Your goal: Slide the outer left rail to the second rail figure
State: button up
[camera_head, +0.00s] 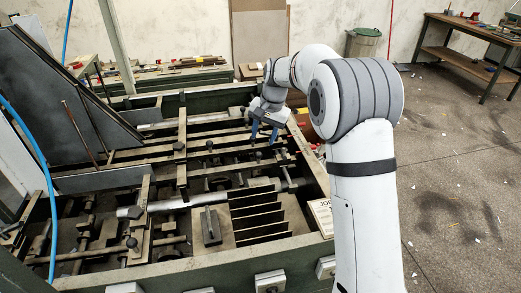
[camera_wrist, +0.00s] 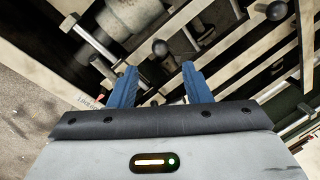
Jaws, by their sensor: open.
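The feeder frame (camera_head: 200,262) is a green-edged machine with several dark metal rails and round-headed knobs. One upright-running rail (camera_head: 182,165) with a black knob is near its middle, another rail (camera_head: 146,205) is further left. I cannot tell which one is the outer left rail, and no rail figures are readable. My gripper (camera_head: 264,135) is open and empty, with blue fingers over the far right part of the feeder. In the wrist view its fingers (camera_wrist: 160,84) point at a black-knobbed post (camera_wrist: 160,48), which appears just beyond the fingertips. Contact cannot be told.
A card marked "JOB" (camera_head: 321,216) lies at the feeder's right edge. Slanted plates (camera_head: 262,215) stand in the near bay. A grey sloping panel (camera_head: 60,95) rises at left, beside a blue hose (camera_head: 45,170). Open floor (camera_head: 450,180) lies right, with a workbench (camera_head: 465,52) behind.

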aim_at(260, 153)
jog(key=f, duration=0.2)
jog(key=a+f+p, duration=0.1)
jog(key=f, duration=0.4)
jog(key=shift+w+a+f, duration=0.15)
jog(key=shift+w, duration=0.1)
grip_shut()
dwell(0.3)
